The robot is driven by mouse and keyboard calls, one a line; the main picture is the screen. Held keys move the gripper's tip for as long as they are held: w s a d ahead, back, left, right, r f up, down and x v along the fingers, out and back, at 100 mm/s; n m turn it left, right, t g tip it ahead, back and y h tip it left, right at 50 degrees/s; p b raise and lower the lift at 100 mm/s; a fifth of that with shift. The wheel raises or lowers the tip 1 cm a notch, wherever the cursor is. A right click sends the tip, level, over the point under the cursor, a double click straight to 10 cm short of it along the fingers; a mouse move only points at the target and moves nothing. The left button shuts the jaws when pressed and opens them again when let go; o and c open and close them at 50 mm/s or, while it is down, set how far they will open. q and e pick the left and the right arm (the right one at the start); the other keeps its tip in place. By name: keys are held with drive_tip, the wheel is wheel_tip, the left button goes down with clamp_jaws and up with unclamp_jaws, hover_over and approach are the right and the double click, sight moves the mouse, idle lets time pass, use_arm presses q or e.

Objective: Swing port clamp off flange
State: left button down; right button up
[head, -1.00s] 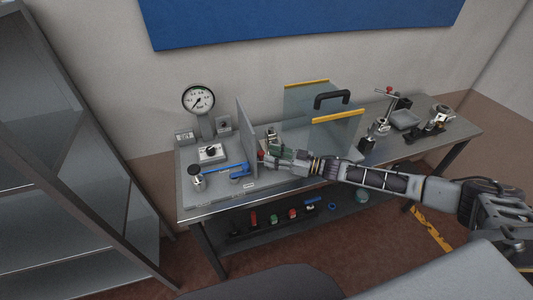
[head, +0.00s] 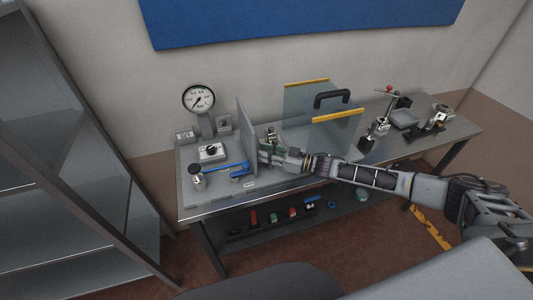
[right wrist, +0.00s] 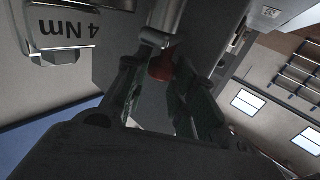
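My right gripper (head: 266,152) reaches in from the right, low over the bench, with its fingertips close to the right face of an upright grey panel. In the right wrist view its two fingers (right wrist: 158,92) stand apart. A red knob (right wrist: 161,66) on a pale metal rod shows between them, with a gap on its left; whether the right finger touches it I cannot tell. This may be the clamp's knob; the clamp and flange are not clearly made out, and the gripper hides that spot in the head view. My left gripper is not in view.
The grey panel (head: 246,134) stands left of my gripper. A clear guard (head: 336,136) with a black handle stands behind my right arm. A gauge (head: 199,99) and blue lever (head: 228,168) are on the left; a grey part marked "4 Nm" (right wrist: 66,27) is close by.

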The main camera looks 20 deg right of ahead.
drive_tip(key=shift+c, duration=1.1)
drive_tip(key=shift+g, duration=0.3)
drive_tip(key=shift+d+n+g+y+b, duration=0.1)
drive_tip(key=shift+n+g+y+b, duration=0.45)
drive_tip(key=shift+n, duration=0.15)
drive_tip(key=shift+s+g, duration=0.1)
drive_tip(key=shift+g, duration=0.15)
drive_tip(key=o, duration=1)
drive_tip(key=shift+c, duration=0.2)
drive_tip(key=shift+d, duration=0.15)
